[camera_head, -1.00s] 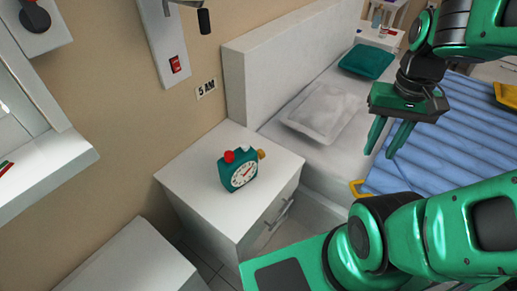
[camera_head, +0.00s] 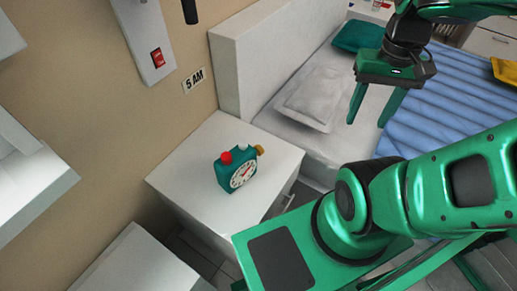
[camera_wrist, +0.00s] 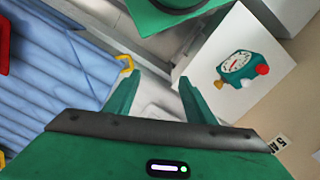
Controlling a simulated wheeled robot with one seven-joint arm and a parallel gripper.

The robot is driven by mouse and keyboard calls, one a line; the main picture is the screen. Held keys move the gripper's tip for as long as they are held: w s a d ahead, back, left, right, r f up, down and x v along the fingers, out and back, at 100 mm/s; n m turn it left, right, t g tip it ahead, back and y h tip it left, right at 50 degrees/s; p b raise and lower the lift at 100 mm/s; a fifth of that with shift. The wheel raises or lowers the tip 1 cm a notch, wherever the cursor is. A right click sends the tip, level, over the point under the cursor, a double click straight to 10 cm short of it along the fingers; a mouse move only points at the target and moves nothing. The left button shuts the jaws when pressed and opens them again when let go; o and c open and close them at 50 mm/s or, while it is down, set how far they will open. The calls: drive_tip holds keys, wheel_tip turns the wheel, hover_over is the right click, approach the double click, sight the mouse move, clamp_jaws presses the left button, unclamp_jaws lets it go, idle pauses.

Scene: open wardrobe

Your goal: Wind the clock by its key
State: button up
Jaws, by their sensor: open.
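A teal clock (camera_head: 236,171) with a white dial stands on the white nightstand (camera_head: 187,165). It has a red knob and a white knob on top. A yellow-gold piece (camera_head: 260,149), which looks like the key, sticks out at its back right. The clock also shows in the wrist view (camera_wrist: 240,68), right of my fingers. My gripper (camera_head: 368,115) is open and empty, above the bed side, up and to the right of the clock and well apart from it. Its two fingers also show in the wrist view (camera_wrist: 158,92).
The bed with a blue striped cover (camera_head: 436,115) and a grey pillow (camera_head: 318,96) lies behind and right of the nightstand. A "5 AM" sign (camera_head: 194,80) and a red switch (camera_head: 156,57) are on the wall. A white cabinet (camera_head: 130,262) stands at lower left.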

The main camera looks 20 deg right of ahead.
drive_tip(key=w+d+f+n+g, duration=0.1)
drive_tip(key=w+f+g, duration=0.1)
drive_tip(key=w+f, duration=0.25)
drive_tip(key=n+t+y, duration=0.1)
drive_tip(key=t+y, duration=0.7)
drive_tip(key=y, duration=0.8)
approach(260, 150)
drive_tip(key=f, duration=0.3)
drive_tip(key=shift+s+d, duration=0.3)
drive_tip(key=shift+d, duration=0.1)
drive_tip(key=shift+w+a+r+t+y, duration=0.15)
drive_tip(key=shift+w+t+y, duration=0.15)
drive_tip(key=shift+w+t, duration=0.4)
drive_tip(key=x, duration=1)
drive_tip(key=shift+a+r, duration=0.1)
drive_tip(key=shift+a, duration=0.1)
drive_tip(key=c, duration=1.1)
